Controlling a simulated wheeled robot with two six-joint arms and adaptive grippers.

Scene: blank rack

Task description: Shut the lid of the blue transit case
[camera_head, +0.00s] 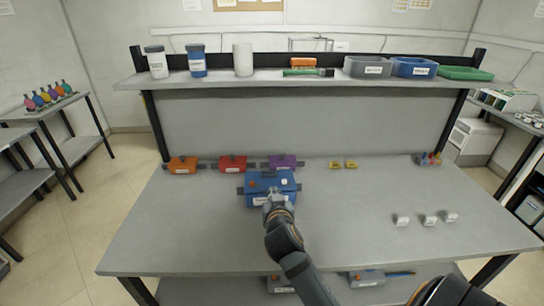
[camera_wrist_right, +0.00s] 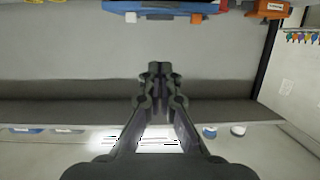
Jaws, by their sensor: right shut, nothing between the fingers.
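The blue transit case (camera_head: 284,191) sits on the bench, left of its middle, with a white label on its near face. Its upper side shows blue with a small orange patch and a small pale patch. I cannot tell whether its lid is fully down. My right gripper (camera_head: 274,194) is at the case's near side, shut and empty, and hides part of the front. I cannot tell whether it touches. In the right wrist view the case (camera_wrist_right: 165,6) is at the top edge, beyond the shut fingertips (camera_wrist_right: 160,70). My left gripper is not in view.
Orange (camera_head: 182,165), red (camera_head: 232,163) and purple (camera_head: 283,161) cases stand behind the blue one. Small white labelled blocks (camera_head: 429,219) sit at the right. A raised shelf (camera_head: 270,76) holds jars and bins. The bench's front left and middle right are clear.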

